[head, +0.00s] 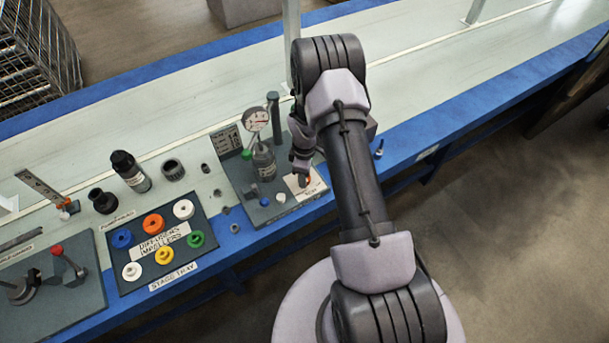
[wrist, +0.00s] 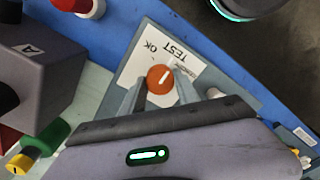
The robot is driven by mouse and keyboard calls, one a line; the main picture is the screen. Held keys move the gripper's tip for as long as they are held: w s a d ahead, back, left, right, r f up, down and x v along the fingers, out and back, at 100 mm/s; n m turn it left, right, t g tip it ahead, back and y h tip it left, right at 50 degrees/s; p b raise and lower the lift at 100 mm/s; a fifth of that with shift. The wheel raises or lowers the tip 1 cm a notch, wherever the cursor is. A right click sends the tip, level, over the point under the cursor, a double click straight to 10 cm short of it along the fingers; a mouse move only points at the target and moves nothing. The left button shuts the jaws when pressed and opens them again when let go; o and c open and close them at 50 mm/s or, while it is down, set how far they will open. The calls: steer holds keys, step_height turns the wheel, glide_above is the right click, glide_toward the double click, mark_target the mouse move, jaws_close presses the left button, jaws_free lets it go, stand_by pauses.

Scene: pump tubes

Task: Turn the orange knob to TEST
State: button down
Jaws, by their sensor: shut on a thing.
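The orange knob (wrist: 160,78) sits on a white card (wrist: 135,65) in the wrist view. The card carries the words OK and TEST, printed upside down in this view, and a smaller word too small to read beside the knob. A white line on the knob's top slants to the upper right, roughly toward the TEST side. My gripper (wrist: 161,84) has one finger on each side of the knob and is shut on it. In the head view, my gripper (head: 302,174) reaches down over the card (head: 310,189), mostly hiding the knob.
A dial gauge (head: 256,119) on a bottle and a post (head: 273,116) stand close to my gripper on the grey board. A stage tray (head: 122,278) with coloured rings lies to the left. In the wrist view, a grey block (wrist: 30,70) stands left of my fingers.

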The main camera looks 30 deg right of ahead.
stand_by(0.5)
steer(key=c, duration=0.9)
jaws_free()
step_height(320, 180, up, 18)
steer(key=p, duration=0.5)
steer(key=shift+f+p, duration=0.25)
steer(key=shift+p, duration=0.15)
